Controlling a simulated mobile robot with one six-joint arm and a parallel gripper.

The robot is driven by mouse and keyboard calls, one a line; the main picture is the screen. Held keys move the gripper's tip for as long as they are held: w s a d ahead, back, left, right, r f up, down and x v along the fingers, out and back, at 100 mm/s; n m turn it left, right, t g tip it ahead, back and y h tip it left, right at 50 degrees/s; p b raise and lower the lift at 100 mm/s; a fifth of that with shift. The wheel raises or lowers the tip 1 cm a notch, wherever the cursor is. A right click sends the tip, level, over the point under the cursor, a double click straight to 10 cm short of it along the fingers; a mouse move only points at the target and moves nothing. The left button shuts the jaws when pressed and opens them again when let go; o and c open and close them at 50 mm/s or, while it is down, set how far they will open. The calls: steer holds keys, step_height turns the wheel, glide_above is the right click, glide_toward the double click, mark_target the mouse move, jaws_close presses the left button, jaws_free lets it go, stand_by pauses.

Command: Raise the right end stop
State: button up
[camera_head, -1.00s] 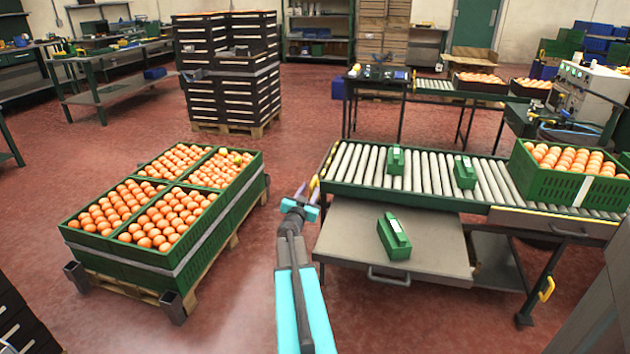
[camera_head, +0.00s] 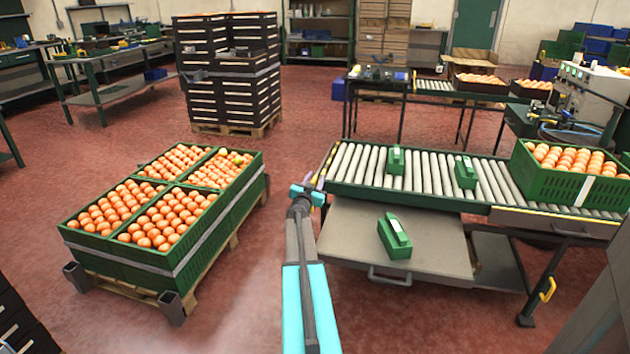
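The roller conveyor (camera_head: 345,191) stands at the right, with its green side rail facing me. Yellow-marked parts show at its left end (camera_head: 321,178), and a yellow handle (camera_head: 547,289) is on its right front leg. I cannot tell which part is the right end stop, or whether it is up or down. My gripper (camera_head: 309,180) is at the conveyor's left end, seen from behind and partly hidden by my wrist. Its fingers are too small and covered to show whether they are open. I see nothing held in it.
Two green boxes (camera_head: 395,160) stand on the rollers, and a third (camera_head: 396,240) lies on the grey shelf (camera_head: 345,240) below. A green crate of oranges (camera_head: 545,184) sits at the conveyor's right end. Orange crates (camera_head: 215,235) stand on a pallet at left. Red floor between is clear.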

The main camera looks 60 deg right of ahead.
steer(key=shift+w+d, duration=0.1)
steer(key=shift+d, duration=0.15)
jaws_close()
step_height(320, 180, up, 7)
steer(key=p, duration=0.8)
steer(key=shift+r+p, duration=0.2)
steer(key=shift+p, duration=0.2)
stand_by(0.3)
jaws_free()
steer(key=shift+r, duration=0.15)
